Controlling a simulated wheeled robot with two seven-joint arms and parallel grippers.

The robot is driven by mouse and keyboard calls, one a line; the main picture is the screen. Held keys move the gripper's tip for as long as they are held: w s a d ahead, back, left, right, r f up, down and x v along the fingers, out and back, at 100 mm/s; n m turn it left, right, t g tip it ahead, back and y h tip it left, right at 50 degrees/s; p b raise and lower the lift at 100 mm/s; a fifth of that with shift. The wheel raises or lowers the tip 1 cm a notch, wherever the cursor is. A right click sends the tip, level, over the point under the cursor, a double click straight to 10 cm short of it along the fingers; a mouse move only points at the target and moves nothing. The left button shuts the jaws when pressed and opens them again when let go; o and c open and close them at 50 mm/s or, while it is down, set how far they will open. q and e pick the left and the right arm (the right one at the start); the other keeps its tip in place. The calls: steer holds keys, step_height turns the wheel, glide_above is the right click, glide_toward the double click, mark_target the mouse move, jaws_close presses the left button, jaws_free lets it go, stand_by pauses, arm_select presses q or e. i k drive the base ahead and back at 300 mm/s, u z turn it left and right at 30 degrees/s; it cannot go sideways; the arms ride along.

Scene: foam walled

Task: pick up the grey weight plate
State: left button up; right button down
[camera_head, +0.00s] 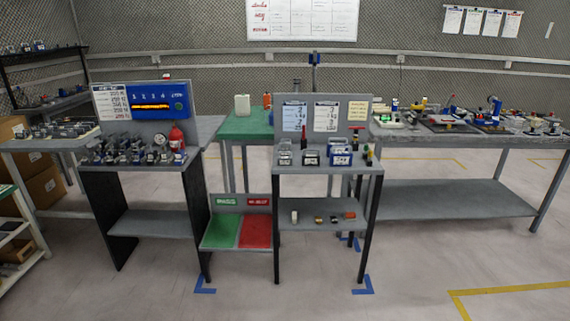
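I cannot make out a grey weight plate for certain at this distance. Several small objects sit on the lower shelf (300,228) of the centre stand, among them a pale one (295,217) and an orange-white one (350,215); they are too small to identify. The centre stand's upper top (310,169) holds dark-framed and blue items. The left stand's top (130,164) holds several small metal fixtures and a round dial gauge (161,139). Neither of my grippers shows in the head view.
A low tray with green (221,231) and red (256,231) halves stands between the two stands. A long grey workbench (450,135) with fixtures is at right. Boxes (45,187) and white shelving (20,228) are at left. The front floor is clear.

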mark_target(281, 162)
steer(key=u, duration=0.7)
steer(key=i, duration=1.2)
steer(key=u, duration=0.25)
steer(key=i, duration=1.6)
steer(key=z, duration=0.95)
